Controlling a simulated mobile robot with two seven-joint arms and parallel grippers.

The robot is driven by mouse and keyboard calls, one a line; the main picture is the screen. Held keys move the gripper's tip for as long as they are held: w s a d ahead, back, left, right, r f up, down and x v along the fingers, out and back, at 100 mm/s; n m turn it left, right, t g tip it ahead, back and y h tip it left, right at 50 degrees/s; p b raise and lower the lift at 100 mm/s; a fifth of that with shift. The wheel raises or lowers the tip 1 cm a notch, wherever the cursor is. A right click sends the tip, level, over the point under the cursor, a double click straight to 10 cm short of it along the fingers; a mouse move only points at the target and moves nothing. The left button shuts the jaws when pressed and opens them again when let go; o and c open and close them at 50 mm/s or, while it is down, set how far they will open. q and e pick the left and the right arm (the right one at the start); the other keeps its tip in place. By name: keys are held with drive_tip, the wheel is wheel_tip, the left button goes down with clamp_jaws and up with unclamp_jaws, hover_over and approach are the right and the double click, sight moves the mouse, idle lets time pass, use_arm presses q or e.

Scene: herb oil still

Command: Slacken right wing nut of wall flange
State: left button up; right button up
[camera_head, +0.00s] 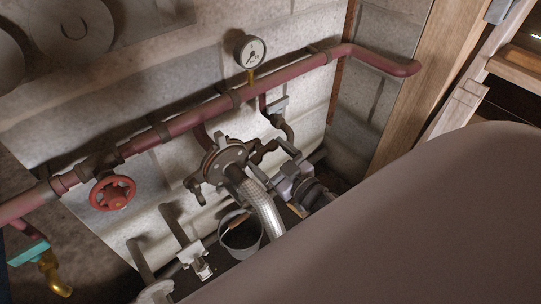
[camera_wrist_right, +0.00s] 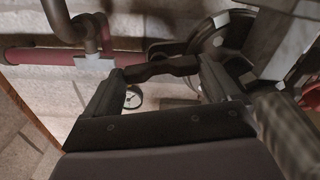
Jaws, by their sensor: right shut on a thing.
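The round brown wall flange (camera_head: 222,157) sits mid-picture in the head view, with a braided metal hose (camera_head: 265,211) running down from it. Its right wing nut (camera_head: 262,150) is dark and sticks out at the flange's right side. My right gripper (camera_head: 276,160) reaches it from the lower right and is shut on it. In the right wrist view the wing nut (camera_wrist_right: 160,68) spans between the two fingertips (camera_wrist_right: 162,76). The left wing nut (camera_head: 194,186) stands at the flange's lower left, clear of the gripper. My left gripper is not in view.
A red pipe (camera_head: 190,118) crosses the wall above, with a pressure gauge (camera_head: 250,52) and a red handwheel (camera_head: 113,192). A small valve (camera_head: 278,105) hangs just above my gripper. A bucket (camera_head: 254,236) stands below the hose. A large smooth rounded surface fills the lower right.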

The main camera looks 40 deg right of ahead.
drive_tip(key=n, duration=0.3)
drive_tip(key=shift+n, duration=0.4)
drive_tip(key=n, duration=0.3)
drive_tip(key=shift+n, duration=0.3)
drive_tip(key=n, duration=0.4)
drive_tip(key=shift+f, duration=0.15)
drive_tip(key=shift+n+b, duration=0.5)
drive_tip(key=shift+n, duration=1.5)
drive_tip(key=o, duration=0.8)
drive_tip(key=shift+s+d, duration=0.15)
drive_tip(key=shift+s, duration=1.65)
drive_tip(key=shift+s+d, duration=0.1)
drive_tip(key=shift+s, duration=1.7)
